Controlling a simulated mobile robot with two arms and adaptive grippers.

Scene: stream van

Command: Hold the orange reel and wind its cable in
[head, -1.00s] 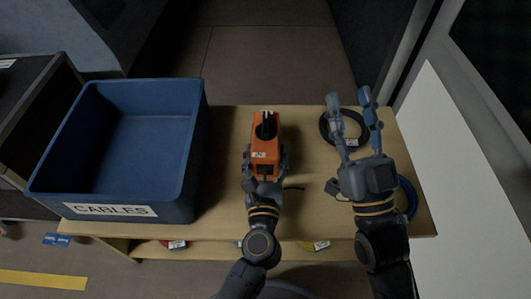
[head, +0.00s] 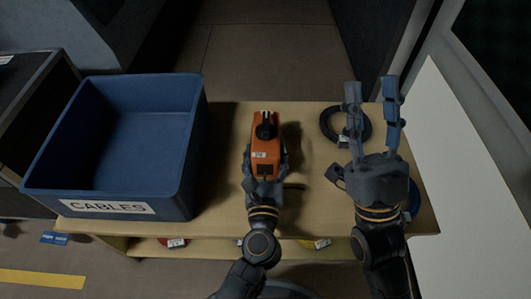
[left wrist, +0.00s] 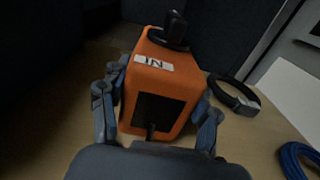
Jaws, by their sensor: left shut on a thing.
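The orange reel (head: 266,140) stands on the wooden table, with a black crank on its top. It also shows in the left wrist view (left wrist: 158,82), with a white label reading "IN" and a dark opening in the side facing me. My left gripper (head: 265,165) is shut on the reel, with one finger on each side. A short piece of dark cable (left wrist: 151,131) shows at the opening; I cannot tell how much is out. My right gripper (head: 373,105) is open and empty, to the right of the reel, over the table's right part.
A blue bin (head: 125,205) labelled "CABLES" stands on the left of the table and looks empty. A black cable coil (head: 364,131) lies beyond my right gripper. A blue coil (left wrist: 294,160) lies near the right edge. Coils sit on a lower shelf.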

